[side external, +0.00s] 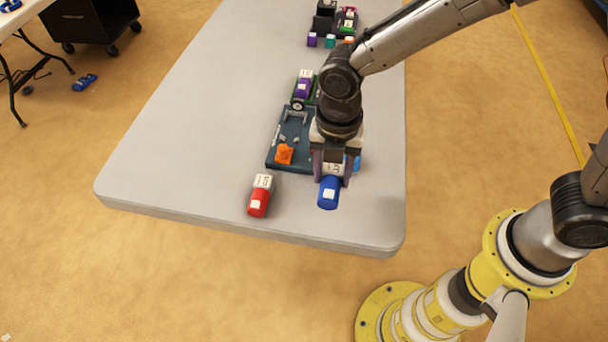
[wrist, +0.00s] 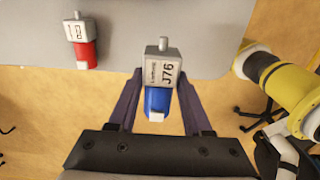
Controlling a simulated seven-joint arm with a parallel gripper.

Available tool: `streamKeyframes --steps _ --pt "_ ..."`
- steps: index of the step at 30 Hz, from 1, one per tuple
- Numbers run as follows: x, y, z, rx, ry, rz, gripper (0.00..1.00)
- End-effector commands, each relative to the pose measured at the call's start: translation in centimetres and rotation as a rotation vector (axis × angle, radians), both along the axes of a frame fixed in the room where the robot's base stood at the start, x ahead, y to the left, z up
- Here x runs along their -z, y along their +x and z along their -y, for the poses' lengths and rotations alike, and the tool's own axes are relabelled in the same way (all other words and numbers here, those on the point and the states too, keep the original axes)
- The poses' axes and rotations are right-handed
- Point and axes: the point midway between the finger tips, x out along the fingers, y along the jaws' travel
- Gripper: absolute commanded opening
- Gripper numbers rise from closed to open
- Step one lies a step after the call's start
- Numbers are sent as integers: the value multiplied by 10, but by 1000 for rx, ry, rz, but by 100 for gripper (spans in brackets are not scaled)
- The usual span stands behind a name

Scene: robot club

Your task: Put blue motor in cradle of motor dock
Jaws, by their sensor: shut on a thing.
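My gripper (wrist: 160,105) is shut on the blue motor (wrist: 158,101), with one finger on each side of its body. In the side external view the blue motor (side external: 329,192) hangs below my gripper (side external: 332,172), near the front edge of the table. The motor has a grey box end with a "J76" label and a short shaft. The motor dock (side external: 283,149) appears to be the dark teal tray on the table, just left of and behind my gripper. Its right part is hidden by my wrist, so I cannot make out the cradle clearly.
A red motor (side external: 259,197) lies in front of the dock, left of the blue one; it also shows in the wrist view (wrist: 81,41). An orange piece (side external: 284,153) sits on the dock. A purple motor (side external: 303,86) is behind it. The table's left side (side external: 190,110) is clear.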

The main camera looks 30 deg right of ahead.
Motion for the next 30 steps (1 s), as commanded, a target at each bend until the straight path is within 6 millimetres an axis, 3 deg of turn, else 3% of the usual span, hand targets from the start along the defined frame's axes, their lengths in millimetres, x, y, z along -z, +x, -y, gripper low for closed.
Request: streamKeyframes --steps 7,14,16,20,25,30 --pt "-18 -31 22 0 2 4 0" --pt "-24 -44 31 -23 4 1 0" --pt "-31 -40 28 -55 6 3 0" --pt "-47 -15 14 -102 7 1 0" --pt "-61 42 -2 -136 8 -2 0" --pt "-62 99 -5 -140 8 -5 0"
